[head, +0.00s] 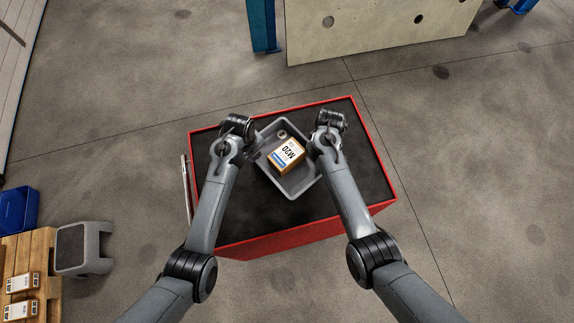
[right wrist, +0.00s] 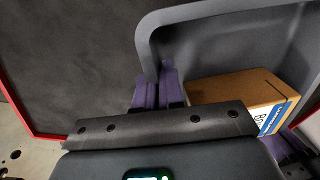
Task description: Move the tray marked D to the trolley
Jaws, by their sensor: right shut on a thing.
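A grey tray (head: 303,186) sits over the black top of the red-edged trolley (head: 345,120). I cannot tell whether it rests on it. No letter D shows on the tray. A cardboard box (head: 287,154) marked M20 and a small round thing (head: 282,134) are inside it. My right gripper (right wrist: 158,92) is shut on the tray's wall, its purple fingers on either side of the rim. My left gripper (head: 249,153) is at the tray's left side; its fingers are hidden in the head view.
A wooden pallet (head: 40,243) with small boxes, a grey step stool (head: 83,248) and a blue container (head: 17,209) stand at lower left. A pale panel (head: 375,30) and a blue post (head: 262,25) stand behind the trolley. Floor to the right is clear.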

